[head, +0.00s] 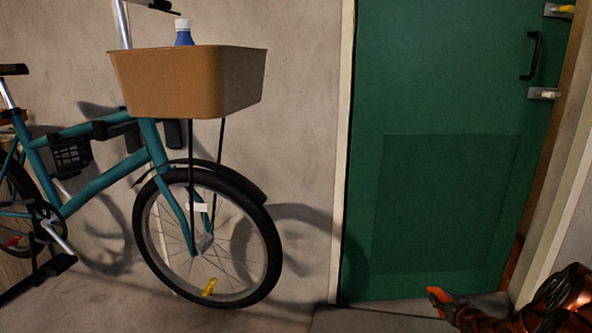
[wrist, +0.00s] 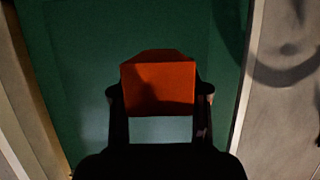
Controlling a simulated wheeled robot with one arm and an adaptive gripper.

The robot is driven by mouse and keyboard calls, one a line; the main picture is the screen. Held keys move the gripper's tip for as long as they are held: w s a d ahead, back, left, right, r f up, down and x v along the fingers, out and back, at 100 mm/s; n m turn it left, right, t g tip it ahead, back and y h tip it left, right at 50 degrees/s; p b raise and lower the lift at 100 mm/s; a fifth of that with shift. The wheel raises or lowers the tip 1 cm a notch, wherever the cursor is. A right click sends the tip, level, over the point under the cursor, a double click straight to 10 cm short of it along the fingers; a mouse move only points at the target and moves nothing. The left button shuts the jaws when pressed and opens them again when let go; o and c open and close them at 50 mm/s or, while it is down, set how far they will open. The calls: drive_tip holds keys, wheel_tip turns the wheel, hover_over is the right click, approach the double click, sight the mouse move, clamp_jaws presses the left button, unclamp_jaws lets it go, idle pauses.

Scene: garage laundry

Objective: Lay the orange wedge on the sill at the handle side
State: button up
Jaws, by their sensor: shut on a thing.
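The orange wedge (wrist: 158,88) is held between the two dark fingers of my gripper (wrist: 160,100) in the wrist view. In the head view the wedge (head: 438,296) shows at the tip of my gripper (head: 452,308), low in front of the green door. The door (head: 440,190) has a black handle (head: 531,55) on its right side. The sill (head: 385,318) is a dark strip at the foot of the door. My arm hides the sill's right part, below the handle. I cannot tell whether the wedge touches the sill.
A teal bicycle (head: 90,188) leans along the wall to the left, with a tan basket (head: 185,85) holding a blue bottle (head: 184,36). Metal latches with a yellow part (head: 566,9) sit at the door's right edge. The pale door frame (head: 560,200) stands close to my arm.

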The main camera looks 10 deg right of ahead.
drive_tip(key=w+a+r+n+y, duration=0.1)
drive_tip(key=a+r+n+y, duration=0.1)
drive_tip(key=a+r, duration=0.8)
drive_tip(key=w+a+r+n+y, duration=0.15)
drive_tip(key=a+r, duration=0.35)
drive_tip(key=a, duration=0.8)
drive_tip(key=a+r+n+y, duration=0.2)
drive_tip(key=a+r, duration=0.6)
drive_tip(key=a, duration=0.4)
wheel_tip(320, 180, up, 36)
drive_tip(key=d+f+p, duration=0.1)
drive_tip(key=p, duration=3.5)
wheel_tip(320, 180, down, 13)
drive_tip(key=w+m+h, duration=0.2)
drive_tip(key=m+h, duration=0.2)
drive_tip(key=shift+w, duration=0.35)
drive_tip(key=shift+r, duration=0.1)
